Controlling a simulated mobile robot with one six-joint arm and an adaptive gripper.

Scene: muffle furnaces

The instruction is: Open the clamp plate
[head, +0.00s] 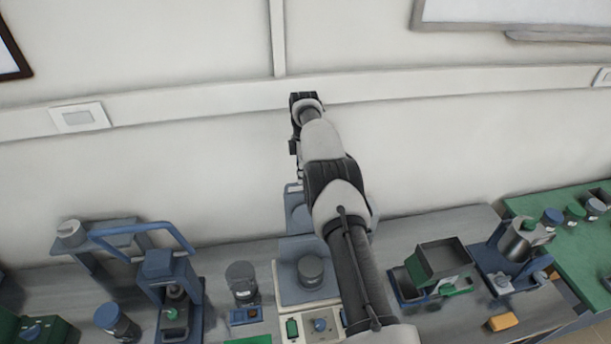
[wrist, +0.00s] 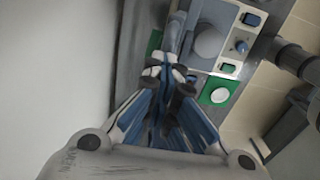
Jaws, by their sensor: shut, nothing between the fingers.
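I cannot tell for certain which part is the clamp plate. The white bench device (head: 308,290) has a grey round piece (head: 311,268) on top and a blue knob (head: 320,325) in front. A blue-grey upright part (head: 297,205) stands behind it, partly hidden by my arm. The wrist view shows the round piece (wrist: 208,42) and blue knob (wrist: 241,46) from above. My gripper (wrist: 168,82) is shut and empty, pointing at the device's rear; contact cannot be judged.
A blue-handled press (head: 172,285) and a grey-lidded jar (head: 241,280) stand left. A grey box (head: 445,260), a cylinder stand (head: 512,255) and a yellow block (head: 502,321) are right. The wall (head: 200,180) is close behind the bench.

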